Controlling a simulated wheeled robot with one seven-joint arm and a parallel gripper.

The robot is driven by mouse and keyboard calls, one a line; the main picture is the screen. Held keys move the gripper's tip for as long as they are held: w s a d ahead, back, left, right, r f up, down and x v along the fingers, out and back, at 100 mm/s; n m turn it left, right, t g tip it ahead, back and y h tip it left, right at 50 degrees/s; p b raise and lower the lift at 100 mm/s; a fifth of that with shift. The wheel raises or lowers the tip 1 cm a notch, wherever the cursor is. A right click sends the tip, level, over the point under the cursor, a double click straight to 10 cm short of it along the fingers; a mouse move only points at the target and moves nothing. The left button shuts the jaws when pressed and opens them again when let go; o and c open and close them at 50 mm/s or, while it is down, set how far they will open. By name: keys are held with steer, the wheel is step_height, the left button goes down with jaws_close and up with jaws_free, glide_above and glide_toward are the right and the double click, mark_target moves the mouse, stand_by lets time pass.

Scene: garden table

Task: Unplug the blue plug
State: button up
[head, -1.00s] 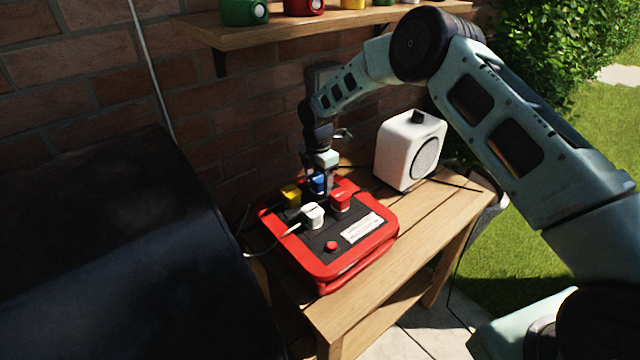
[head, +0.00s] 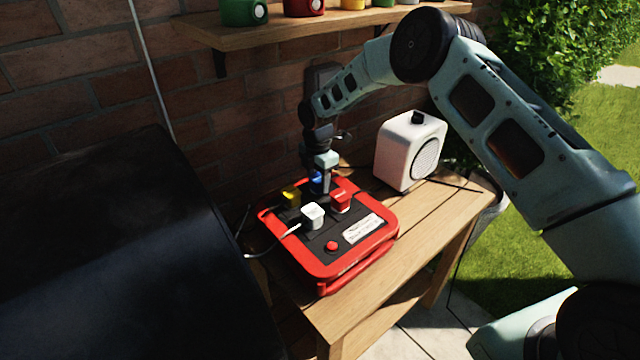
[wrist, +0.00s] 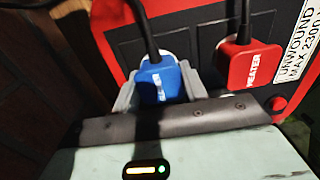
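The blue plug (wrist: 160,80) has a dark cable rising from its top and sits at the back of the red power box (head: 330,272). In the head view the blue plug (head: 316,178) is partly hidden behind my gripper (head: 320,190). My gripper points down over it. In the wrist view the grey fingers (wrist: 158,92) lie close against both sides of the blue plug and look shut on it. Its lower end is hidden, so I cannot tell whether it is still seated in its socket.
A red plug (head: 341,202), a white plug (head: 312,215) and a yellow plug (head: 291,198) stand close by on the box. A white speaker (head: 408,150) is to the right on the wooden table (head: 425,228). A shelf (head: 300,32) with mugs hangs above, and a dark cover (head: 110,250) fills the left.

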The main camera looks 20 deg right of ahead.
mark_target(318, 178)
steer(key=shift+r+p, duration=1.75)
steer(key=shift+r, duration=1.3)
